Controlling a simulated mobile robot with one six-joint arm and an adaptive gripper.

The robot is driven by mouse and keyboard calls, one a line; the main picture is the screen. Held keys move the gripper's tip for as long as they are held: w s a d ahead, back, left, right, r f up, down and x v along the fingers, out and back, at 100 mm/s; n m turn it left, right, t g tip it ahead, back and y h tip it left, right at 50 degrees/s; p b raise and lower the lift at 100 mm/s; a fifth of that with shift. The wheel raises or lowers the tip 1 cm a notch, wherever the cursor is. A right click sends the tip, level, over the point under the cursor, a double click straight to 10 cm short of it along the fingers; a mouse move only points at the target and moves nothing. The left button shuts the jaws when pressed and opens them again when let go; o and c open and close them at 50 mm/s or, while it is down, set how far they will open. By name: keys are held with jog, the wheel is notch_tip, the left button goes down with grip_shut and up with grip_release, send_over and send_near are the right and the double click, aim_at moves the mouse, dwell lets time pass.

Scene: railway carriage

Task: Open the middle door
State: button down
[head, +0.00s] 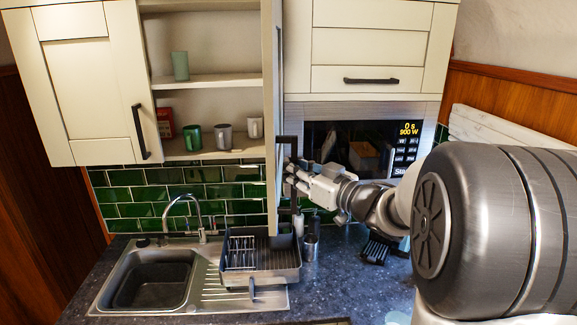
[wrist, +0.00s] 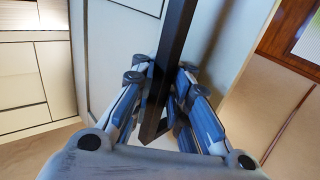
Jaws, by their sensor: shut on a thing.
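The middle door (head: 271,110) is a cream cupboard door seen nearly edge-on. It stands swung out from the cupboard, whose shelves show to its left. Its black bar handle (head: 289,139) is on the right-hand face of the door, near the bottom. My gripper (head: 295,178) reaches in from the right and is shut on the handle. In the wrist view, the dark handle bar (wrist: 178,45) runs between the blue-grey fingers of my gripper (wrist: 160,95), with the pale door panel (wrist: 115,40) behind. The exact finger contact is partly hidden.
Cups (head: 193,137) stand on the open shelves. A closed cream door (head: 88,90) hangs at left. A microwave (head: 365,145) sits right of the open door. Below are a sink (head: 150,280) and a dish rack (head: 285,262) on the dark counter (head: 335,275).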

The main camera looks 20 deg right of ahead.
jog(key=shift+a+f, duration=0.15)
jog(key=c, duration=2)
grip_release()
jog(key=shift+o, duration=0.6)
jog(key=shift+s, duration=0.25)
jog(key=v, duration=1.2)
jog(key=shift+w, duration=0.1)
